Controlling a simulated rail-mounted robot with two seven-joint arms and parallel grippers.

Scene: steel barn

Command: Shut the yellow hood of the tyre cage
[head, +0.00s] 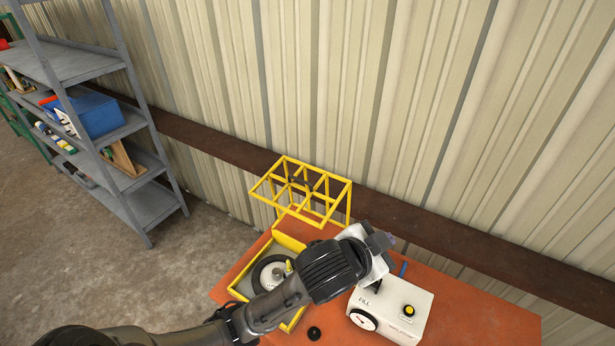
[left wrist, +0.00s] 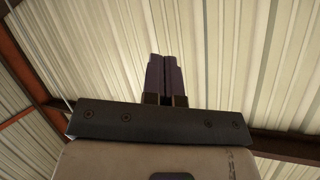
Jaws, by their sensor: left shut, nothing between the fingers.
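The tyre cage (head: 238,287) is a yellow-framed box on the orange table, with a tyre (head: 262,272) lying inside it. Its yellow hood (head: 304,184) is a barred frame standing raised at the back of the cage, near the wall. My left arm reaches across the front of the cage and hides part of it. My left gripper (head: 384,240) is to the right of the raised hood, apart from it, above the white box. In the left wrist view, its fingers (left wrist: 166,80) are together and empty, pointing toward the wall. My right gripper is not in view.
A white inflator box (head: 408,312) with a gauge and a yellow knob stands on the orange table (head: 490,318), right of the cage. A small black round part (head: 314,333) lies in front. A grey shelf (head: 130,205) stands left. A corrugated wall (head: 400,100) closes the back.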

